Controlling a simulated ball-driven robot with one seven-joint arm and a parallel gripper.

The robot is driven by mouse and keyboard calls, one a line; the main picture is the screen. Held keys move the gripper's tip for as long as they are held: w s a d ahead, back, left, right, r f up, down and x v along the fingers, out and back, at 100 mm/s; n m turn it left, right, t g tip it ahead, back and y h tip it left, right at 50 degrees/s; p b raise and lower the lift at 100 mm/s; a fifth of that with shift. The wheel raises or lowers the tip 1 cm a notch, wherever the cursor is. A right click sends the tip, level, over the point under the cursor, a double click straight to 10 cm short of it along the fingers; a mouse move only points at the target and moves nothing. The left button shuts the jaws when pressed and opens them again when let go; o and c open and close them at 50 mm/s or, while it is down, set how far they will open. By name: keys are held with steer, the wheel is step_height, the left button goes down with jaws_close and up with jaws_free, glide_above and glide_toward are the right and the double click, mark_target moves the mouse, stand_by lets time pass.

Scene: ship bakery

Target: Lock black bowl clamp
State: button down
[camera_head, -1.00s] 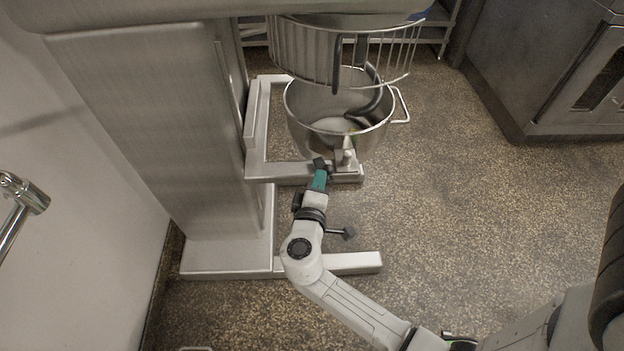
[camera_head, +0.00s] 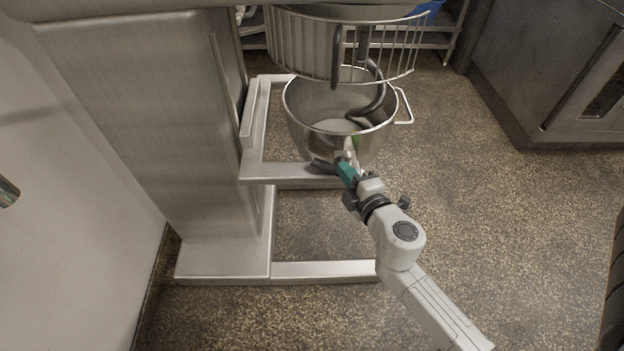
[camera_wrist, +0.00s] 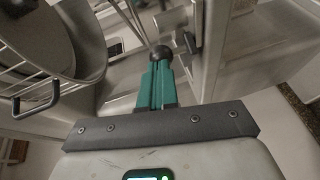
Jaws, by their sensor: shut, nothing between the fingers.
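The black bowl clamp (camera_head: 324,165) shows in the head view as a dark lever. It points left along the near cradle arm (camera_head: 278,172) of the mixer, beside the steel bowl (camera_head: 300,122). My gripper (camera_head: 344,165) is shut and empty, with its teal fingers just right of the lever at the bowl's near side. In the wrist view my gripper's fingers (camera_wrist: 160,65) are together, and a dark piece that looks like the clamp (camera_wrist: 192,32) lies just beyond them to the right. Whether the fingers touch the clamp cannot be told.
The mixer's wire guard (camera_head: 300,48) and dough hook (camera_head: 376,100) are above the bowl. The bowl handle (camera_head: 404,105) sticks out right. The mixer's column (camera_head: 150,130) and floor leg (camera_head: 320,270) stand left and below. Floor on the right is open, up to a steel oven (camera_head: 540,70).

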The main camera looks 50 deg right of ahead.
steer(key=d+n+y+p, duration=0.1)
steer(key=d+y+p, duration=0.1)
steer(key=d+n+t+y+p, duration=0.1)
steer(key=d+n+y+p, duration=0.1)
steer(key=shift+w+d+t, duration=0.1)
steer(key=shift+d+t, duration=0.05)
steer(key=shift+t, duration=0.15)
stand_by(0.5)
steer(key=shift+d, duration=0.2)
stand_by(0.5)
